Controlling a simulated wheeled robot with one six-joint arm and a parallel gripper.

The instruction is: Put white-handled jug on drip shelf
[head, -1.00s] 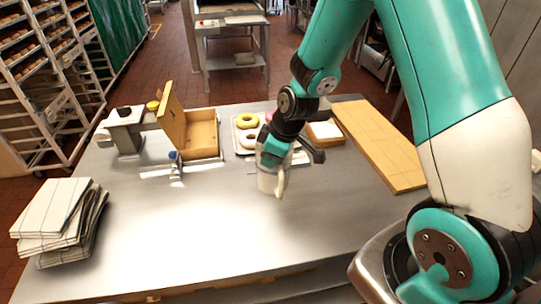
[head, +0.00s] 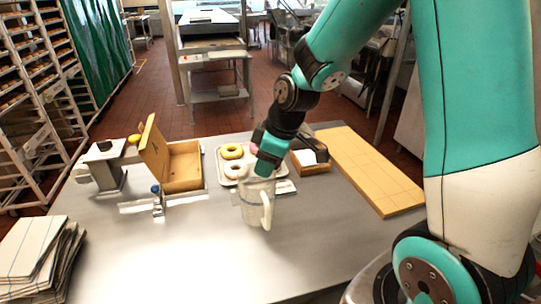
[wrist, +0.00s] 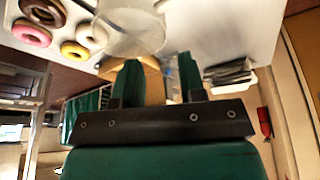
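The jug (head: 252,208) is clear and pale with a white handle (head: 267,211) on its right side. It stands upright on the steel table, in front of the doughnut tray. My gripper (head: 268,168) is at its rim in the head view, which hides its fingertips. In the wrist view my gripper (wrist: 160,78) has two fingers apart with nothing visible between them; the jug (wrist: 130,28) is beyond the left finger. A low shiny metal strip (head: 185,199) by a blue-knobbed tap, left of the jug, may be the drip shelf; I cannot tell for sure.
A doughnut tray (head: 224,180) and a small wooden box (head: 308,167) lie behind the jug. An open wooden box (head: 185,168) and a metal hopper (head: 106,166) stand at left. A wooden board (head: 368,170) lies right; folded cloths (head: 40,252) at front left. The front middle is clear.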

